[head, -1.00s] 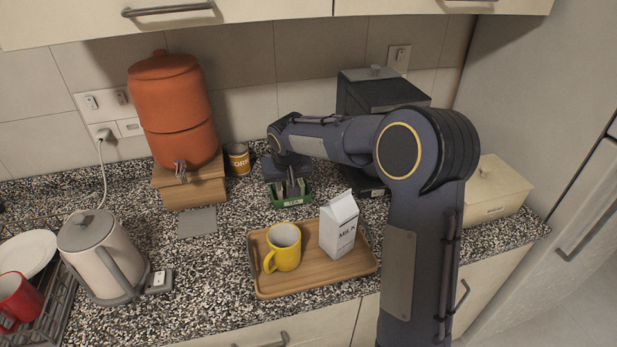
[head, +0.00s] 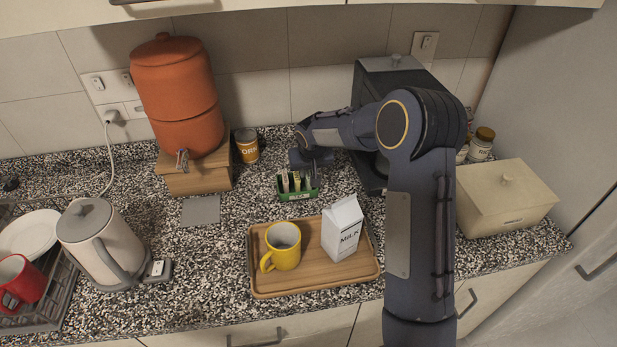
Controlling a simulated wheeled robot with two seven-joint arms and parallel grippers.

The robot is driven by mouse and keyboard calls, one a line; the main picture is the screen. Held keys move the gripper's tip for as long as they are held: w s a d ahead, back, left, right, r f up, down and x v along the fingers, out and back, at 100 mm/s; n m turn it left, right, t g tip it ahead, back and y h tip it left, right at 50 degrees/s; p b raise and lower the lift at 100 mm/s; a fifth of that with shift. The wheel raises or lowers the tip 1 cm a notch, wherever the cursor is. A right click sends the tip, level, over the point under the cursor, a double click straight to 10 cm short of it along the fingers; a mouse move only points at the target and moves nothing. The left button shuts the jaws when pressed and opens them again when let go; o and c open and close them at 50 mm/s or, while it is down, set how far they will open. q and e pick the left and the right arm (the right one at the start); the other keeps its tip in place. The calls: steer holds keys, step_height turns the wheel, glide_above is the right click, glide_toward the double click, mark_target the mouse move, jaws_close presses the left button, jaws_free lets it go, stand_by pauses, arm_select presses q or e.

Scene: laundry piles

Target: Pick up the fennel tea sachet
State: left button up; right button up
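A small green tea box (head: 299,196) stands on the counter behind the wooden tray. Several upright sachets (head: 296,182) stick out of it; which one is fennel is too small to read. My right gripper (head: 315,174) points down at the right end of the box, close to the rightmost sachets. Its fingers are small and dark here, so I cannot tell whether they are open, shut or touching a sachet. My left gripper is not in view.
A wooden tray (head: 263,287) in front holds a yellow mug (head: 284,248) and a milk carton (head: 342,230).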

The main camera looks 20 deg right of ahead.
steer(key=shift+w+f, duration=0.15)
steer(key=shift+f, duration=0.25)
steer(key=shift+c, duration=0.3)
jaws_close()
steer(key=shift+r, duration=0.1)
